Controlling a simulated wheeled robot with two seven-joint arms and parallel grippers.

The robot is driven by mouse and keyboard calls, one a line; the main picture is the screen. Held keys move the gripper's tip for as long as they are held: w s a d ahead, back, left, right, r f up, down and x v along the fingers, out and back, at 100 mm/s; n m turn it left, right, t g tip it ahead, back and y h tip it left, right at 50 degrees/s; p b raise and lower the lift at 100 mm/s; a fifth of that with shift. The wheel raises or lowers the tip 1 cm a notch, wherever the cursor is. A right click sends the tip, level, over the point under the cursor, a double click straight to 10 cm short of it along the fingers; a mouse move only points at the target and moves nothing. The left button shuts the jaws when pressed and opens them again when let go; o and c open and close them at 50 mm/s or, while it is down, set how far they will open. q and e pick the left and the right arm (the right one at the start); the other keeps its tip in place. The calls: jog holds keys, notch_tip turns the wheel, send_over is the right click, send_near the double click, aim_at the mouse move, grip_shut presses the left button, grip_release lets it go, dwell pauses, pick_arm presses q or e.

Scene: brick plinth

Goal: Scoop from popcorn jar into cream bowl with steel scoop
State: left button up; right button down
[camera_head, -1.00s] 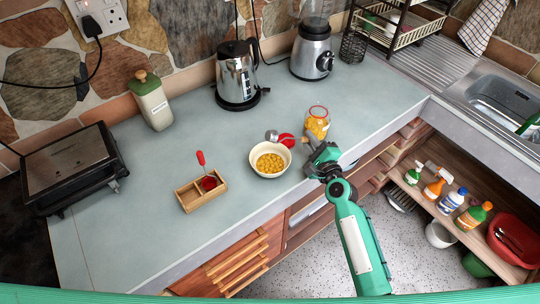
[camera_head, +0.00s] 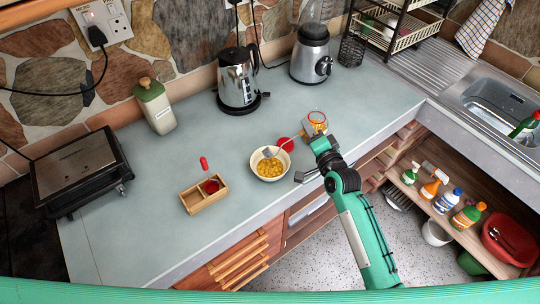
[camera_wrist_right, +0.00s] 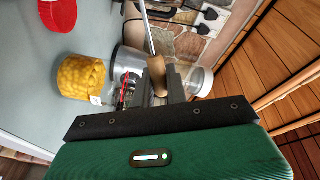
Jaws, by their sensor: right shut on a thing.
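My right gripper (camera_head: 322,146) is shut on the wooden handle (camera_wrist_right: 156,76) of the steel scoop. The scoop's metal head (camera_head: 268,152) is over the far inner side of the cream bowl (camera_head: 256,172); I cannot tell if it touches the contents. The bowl holds yellow pieces. The popcorn jar (camera_head: 316,120) stands just beyond my right gripper, partly hidden by it. The jar also shows with yellow contents in the right wrist view (camera_wrist_right: 78,78). The scoop's head is out of the right wrist view. My left gripper is not in view.
A red round item (camera_head: 286,144) lies between bowl and jar. A wooden box (camera_head: 191,209) with red items sits left of the bowl. A kettle (camera_head: 238,80), blender (camera_head: 311,55) and canister (camera_head: 155,106) stand behind. The counter between box and grill (camera_head: 80,165) is clear.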

jog(key=s+a+r+n+p, duration=0.1)
jog(key=a+r+n+p, duration=0.1)
jog(key=a+n+p, duration=0.1)
jog(key=s+a+r+n+p, duration=0.2)
jog(key=a+n+p, duration=0.1)
jog(key=a+n, duration=0.2)
jog(key=s+a+r+n+p, duration=0.1)
jog(key=a+n+p, duration=0.1)
jog(key=a+n, duration=0.2)
jog(key=shift+s+r+p, duration=0.3)
jog(key=shift+r+p, duration=0.1)
jog(key=shift+s+a+n, duration=0.2)
jog(key=shift+a+n, duration=0.3)
